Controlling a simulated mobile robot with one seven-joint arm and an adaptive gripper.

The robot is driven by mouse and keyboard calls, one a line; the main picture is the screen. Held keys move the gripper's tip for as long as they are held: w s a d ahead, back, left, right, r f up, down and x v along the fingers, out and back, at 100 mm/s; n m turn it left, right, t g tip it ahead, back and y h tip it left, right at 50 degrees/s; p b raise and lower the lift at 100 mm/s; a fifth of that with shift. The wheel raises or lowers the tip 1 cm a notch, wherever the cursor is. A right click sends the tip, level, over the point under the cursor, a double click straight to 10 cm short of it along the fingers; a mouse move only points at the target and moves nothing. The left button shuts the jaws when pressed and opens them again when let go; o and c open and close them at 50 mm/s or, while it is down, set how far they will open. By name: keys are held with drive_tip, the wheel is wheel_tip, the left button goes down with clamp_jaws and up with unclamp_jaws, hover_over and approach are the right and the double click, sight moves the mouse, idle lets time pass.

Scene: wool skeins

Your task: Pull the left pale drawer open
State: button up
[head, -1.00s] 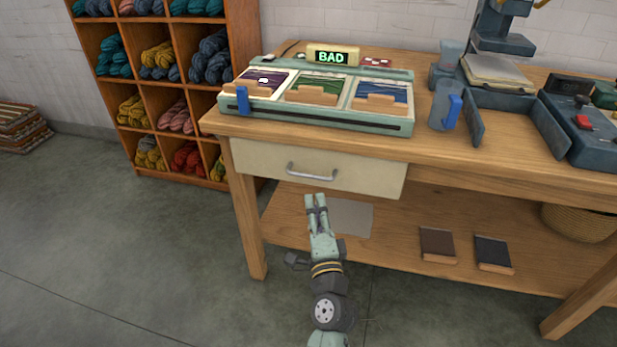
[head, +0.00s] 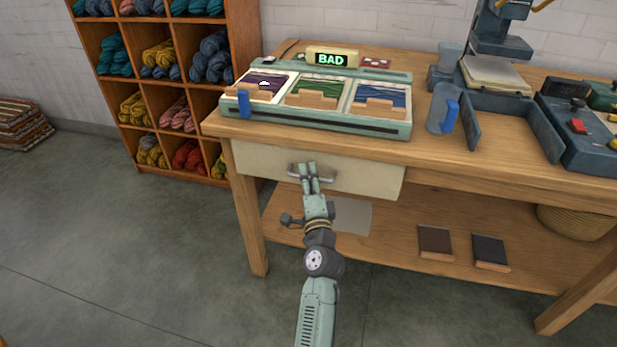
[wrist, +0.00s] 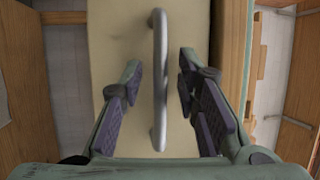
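The pale drawer (head: 369,180) sits under the left part of the wooden table top, its front flush or nearly so with the frame. Its grey bar handle (head: 326,176) is partly hidden behind my gripper (head: 308,168). In the wrist view the handle (wrist: 159,80) runs up the picture in front of the cream drawer face (wrist: 120,40). My gripper (wrist: 160,85) is open, with one finger on each side of the handle. Gaps show between the handle and both finger pads, so they do not appear to touch it.
The table top (head: 440,157) carries a green tray unit (head: 330,121) with coloured cards and a lit "BAD" sign (head: 332,58). A lower shelf (head: 385,246) holds two dark books. A yarn shelf (head: 188,101) stands at left. The floor (head: 140,240) in front is clear.

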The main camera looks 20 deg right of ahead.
clamp_jaws()
idle(0.7)
